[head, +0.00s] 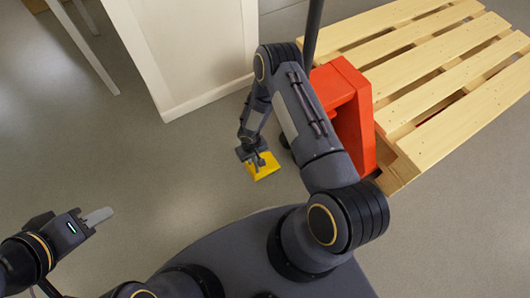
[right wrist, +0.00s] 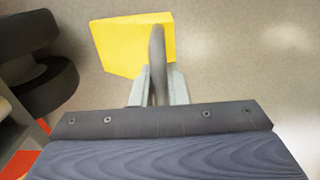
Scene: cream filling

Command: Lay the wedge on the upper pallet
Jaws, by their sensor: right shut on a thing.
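A yellow wedge (head: 263,168) hangs at my right gripper (head: 256,160), which is shut on it, low in front of the red pallet jack. The wedge also shows in the right wrist view (right wrist: 120,45), beyond the fingers (right wrist: 157,85); a dark looped part, perhaps its handle, runs between them. A light wooden pallet (head: 440,65) lies at the upper right, on the red jack. I cannot tell whether it is one pallet or a stack. My left gripper (head: 98,216) is at the lower left, far from the wedge; its finger gap is not clear.
The red pallet jack (head: 345,105) with its dark upright handle (head: 312,30) stands between my right arm and the pallet. A white cabinet (head: 190,50) is at the upper left of centre. A white-legged table (head: 85,40) stands farther left. Grey floor (head: 150,150) is clear at the left.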

